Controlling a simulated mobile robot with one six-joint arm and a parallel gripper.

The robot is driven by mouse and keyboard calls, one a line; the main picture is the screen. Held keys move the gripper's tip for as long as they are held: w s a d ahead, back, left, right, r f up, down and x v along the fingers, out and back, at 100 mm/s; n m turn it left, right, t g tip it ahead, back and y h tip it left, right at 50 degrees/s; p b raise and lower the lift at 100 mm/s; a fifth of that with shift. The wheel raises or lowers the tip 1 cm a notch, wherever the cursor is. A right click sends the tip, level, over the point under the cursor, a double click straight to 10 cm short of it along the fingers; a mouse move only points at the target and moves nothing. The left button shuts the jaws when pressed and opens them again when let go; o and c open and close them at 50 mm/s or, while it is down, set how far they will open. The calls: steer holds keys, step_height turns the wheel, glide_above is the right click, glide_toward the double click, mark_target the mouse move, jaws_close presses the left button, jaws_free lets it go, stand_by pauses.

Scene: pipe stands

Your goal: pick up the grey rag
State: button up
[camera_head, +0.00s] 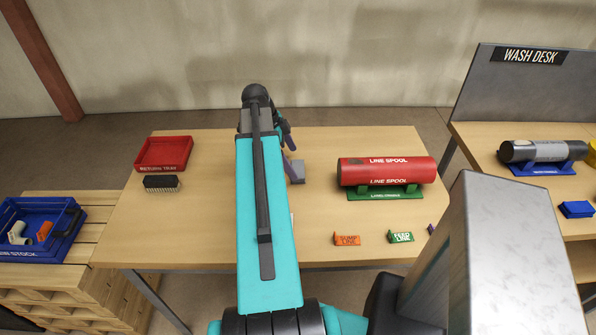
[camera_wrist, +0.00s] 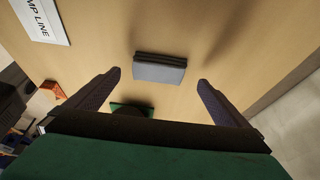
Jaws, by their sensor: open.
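The grey rag (camera_wrist: 159,69) lies folded in a flat block on the wooden table, ahead of and between my fingertips in the wrist view. In the head view the rag (camera_head: 297,171) shows just right of my arm, partly hidden by it. My gripper (camera_wrist: 159,82) is open and empty, its two dark fingers spread on either side of the rag's line. In the head view my gripper (camera_head: 287,138) is mostly hidden behind my arm, close to the rag. The fingers do not visibly touch it.
A red line spool (camera_head: 386,171) rests on a green stand right of the rag. An orange sign (camera_head: 347,239) and a green sign (camera_head: 400,237) stand near the front edge. A red return tray (camera_head: 164,153) and a black brush (camera_head: 161,183) sit at left.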

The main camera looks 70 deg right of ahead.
mark_target(298, 168)
steer(key=shift+p+x, duration=0.6)
steer(key=shift+x, duration=1.4)
steer(key=shift+s, duration=0.1)
steer(key=c, duration=1.1)
steer(key=shift+r, duration=0.15)
steer(key=shift+a+r+b, duration=0.1)
steer(key=shift+r+b, duration=0.65)
steer(key=shift+r, duration=0.85)
steer(key=w+a+b, duration=0.1)
steer(key=a, duration=0.2)
steer(key=w+a, duration=0.1)
steer(key=a, duration=0.3)
steer(key=w+a+b, duration=0.1)
steer(key=a, duration=0.2)
steer(key=shift+w+a+r+b, duration=0.25)
steer(key=shift+r+b, duration=0.1)
steer(key=shift+r, duration=0.05)
steer(key=shift+w+b, duration=0.1)
steer(key=shift+b, duration=0.7)
